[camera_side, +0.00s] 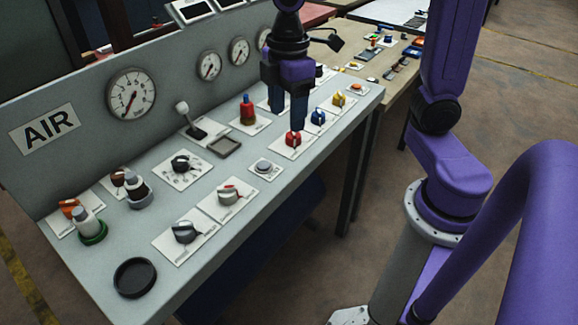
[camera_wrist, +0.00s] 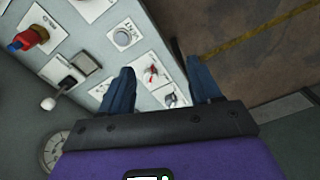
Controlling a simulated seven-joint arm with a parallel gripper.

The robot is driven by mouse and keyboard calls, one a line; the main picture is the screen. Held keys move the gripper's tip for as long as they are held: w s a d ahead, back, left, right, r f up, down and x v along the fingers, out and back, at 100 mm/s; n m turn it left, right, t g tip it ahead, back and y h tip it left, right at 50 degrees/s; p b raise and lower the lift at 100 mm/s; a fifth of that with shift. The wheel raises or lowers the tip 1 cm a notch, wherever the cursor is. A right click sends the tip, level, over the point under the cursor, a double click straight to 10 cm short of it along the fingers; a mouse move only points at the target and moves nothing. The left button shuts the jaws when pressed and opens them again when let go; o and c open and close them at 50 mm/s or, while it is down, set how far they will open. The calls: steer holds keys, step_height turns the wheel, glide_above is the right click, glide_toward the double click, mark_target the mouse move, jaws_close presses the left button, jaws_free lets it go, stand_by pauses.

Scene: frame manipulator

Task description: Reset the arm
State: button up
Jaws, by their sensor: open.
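My gripper (camera_side: 287,116) hangs fingers-down above the back half of the grey control panel (camera_side: 225,170) in the camera_side view. Its two dark blue fingers are apart with nothing between them. They are close to a red knob (camera_side: 293,138) on a white plate; I cannot tell whether they touch anything. In the camera_wrist view my gripper (camera_wrist: 163,72) also shows open, with the panel edge and small knobs visible between and beside the fingers. My purple arm stands at the right of the panel.
Gauges (camera_side: 131,93) line the upright back. A wooden table (camera_side: 400,48) with small items stands beyond. Open floor lies right.

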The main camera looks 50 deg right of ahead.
steer(key=s+d+f, duration=0.1)
steer(key=s+f, duration=0.1)
steer(key=s, duration=0.6)
steer(key=s+d+f+m, duration=0.1)
steer(key=s+d+f, duration=0.1)
steer(key=s, duration=0.5)
steer(key=shift+s+d+f, duration=0.2)
steer(key=shift+s+f, duration=0.15)
steer(key=shift+f, duration=0.25)
